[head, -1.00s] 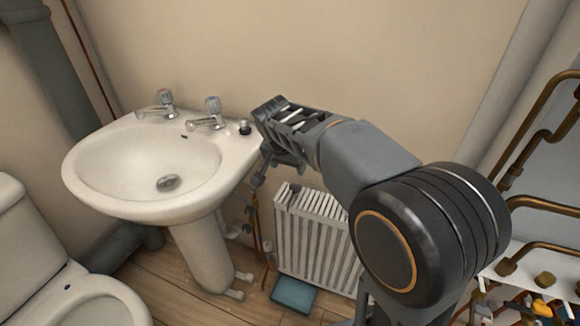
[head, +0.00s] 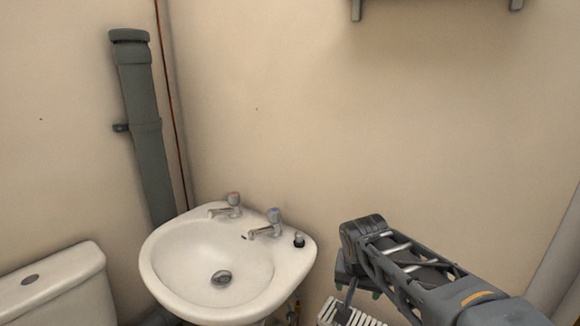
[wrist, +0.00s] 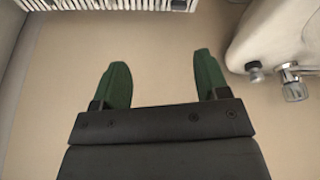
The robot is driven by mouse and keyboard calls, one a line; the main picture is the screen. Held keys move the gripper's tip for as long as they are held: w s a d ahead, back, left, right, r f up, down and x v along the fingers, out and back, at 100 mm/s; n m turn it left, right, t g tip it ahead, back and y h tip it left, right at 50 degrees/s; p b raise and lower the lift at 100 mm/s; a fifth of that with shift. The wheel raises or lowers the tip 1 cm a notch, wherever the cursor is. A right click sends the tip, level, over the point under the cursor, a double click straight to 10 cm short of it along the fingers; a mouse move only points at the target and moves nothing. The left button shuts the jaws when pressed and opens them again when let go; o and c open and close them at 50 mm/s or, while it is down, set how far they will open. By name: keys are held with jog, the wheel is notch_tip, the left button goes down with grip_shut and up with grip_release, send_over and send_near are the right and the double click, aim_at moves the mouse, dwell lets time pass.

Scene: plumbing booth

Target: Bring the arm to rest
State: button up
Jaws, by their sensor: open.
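My gripper (wrist: 160,88) shows in the wrist view with its two green fingers spread apart and nothing between them. Beyond the fingers is bare beige wall. In the head view my gripper (head: 357,283) is to the right of the white basin (head: 178,285), apart from it and in front of the wall. Its fingers are partly hidden by its own linkage there. My arm runs from it to the lower right corner.
The basin has two chrome taps (head: 268,226) and a small dark-based fitting (head: 299,240) at its right corner. A white radiator (head: 345,314) is below my gripper. A toilet cistern (head: 62,290) is at the left, a grey pipe (head: 146,130) behind. A shelf edge (head: 435,8) is high up.

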jog(key=s+d+r+n+y+p, duration=0.1)
jog(key=s+r+n+p, duration=0.3)
jog(key=s+r+p, duration=0.6)
jog(key=shift+s+r+p, duration=0.2)
jog(key=shift+r+p, duration=0.15)
jog(key=shift+p, duration=0.85)
